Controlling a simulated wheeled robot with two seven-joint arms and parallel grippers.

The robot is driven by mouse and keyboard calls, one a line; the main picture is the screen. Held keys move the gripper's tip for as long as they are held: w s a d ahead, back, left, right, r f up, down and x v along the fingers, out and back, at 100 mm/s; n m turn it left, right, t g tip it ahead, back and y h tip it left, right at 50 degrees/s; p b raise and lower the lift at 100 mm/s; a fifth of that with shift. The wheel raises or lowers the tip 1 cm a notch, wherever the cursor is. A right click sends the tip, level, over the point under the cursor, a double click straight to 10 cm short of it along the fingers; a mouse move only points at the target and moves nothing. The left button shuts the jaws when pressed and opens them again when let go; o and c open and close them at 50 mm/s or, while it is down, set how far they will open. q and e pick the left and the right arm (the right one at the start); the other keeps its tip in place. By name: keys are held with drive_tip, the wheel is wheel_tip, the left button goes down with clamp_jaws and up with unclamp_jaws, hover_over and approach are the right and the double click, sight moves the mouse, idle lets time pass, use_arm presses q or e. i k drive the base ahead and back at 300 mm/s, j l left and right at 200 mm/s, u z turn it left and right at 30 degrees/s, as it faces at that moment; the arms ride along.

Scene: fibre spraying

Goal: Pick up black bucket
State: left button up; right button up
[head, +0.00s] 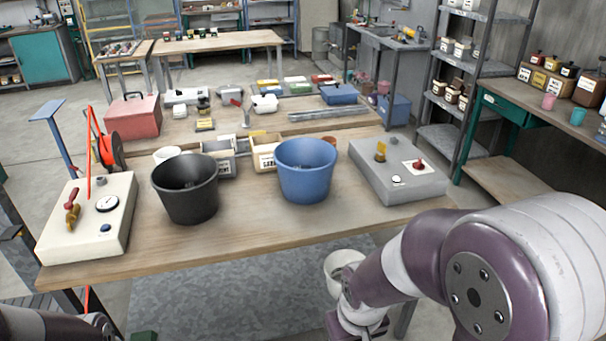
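The black bucket (188,200) stands upright and open-topped on the near wooden table, left of its middle. Something small and grey shows inside it, too dim to make out. A blue bucket (306,178) stands to its right, a short gap apart. My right arm comes in from the right, below and in front of the table's near edge. Its gripper fingers do not show. Only a piece of my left arm shows at the bottom left corner, and its gripper is out of the picture. Nothing of mine touches the black bucket.
A cream box with a gauge (90,222) stands left of the black bucket, and a grey box (396,172) stands right of the blue one. Small bins (263,153) sit close behind the buckets. The table's front strip (240,230) is clear.

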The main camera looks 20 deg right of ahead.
sight(187, 184)
drive_tip(key=i+l+u, duration=0.2)
drive_tip(key=i+l, duration=0.2)
drive_tip(key=i+l+u, duration=0.2)
drive_tip(key=i+l, duration=0.15)
drive_tip(key=l, duration=0.3)
